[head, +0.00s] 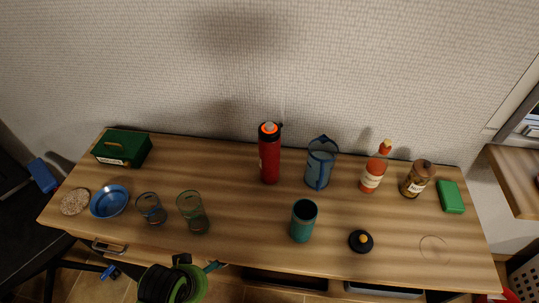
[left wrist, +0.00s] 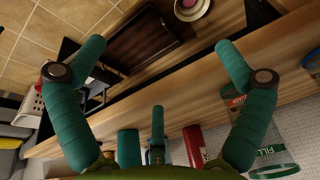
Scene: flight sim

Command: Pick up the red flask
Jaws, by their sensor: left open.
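The red flask (head: 270,160) stands upright near the back middle of the wooden table (head: 245,240), with a black collar and an orange-red top. A red cylinder that looks like it (left wrist: 194,145) shows partly at the bottom of the left wrist view. My left gripper (head: 195,265) is at the table's front edge, in front of and to the left of the flask, apart from it. My right gripper is not in view.
A blue pitcher (head: 318,165) stands close right of the flask; a teal cup (head: 303,222) is in front. A green-rimmed glass (head: 191,210) stands left, near my gripper. A sauce bottle (head: 373,174), a jar (head: 414,181) and a black lid (head: 361,242) are farther right.

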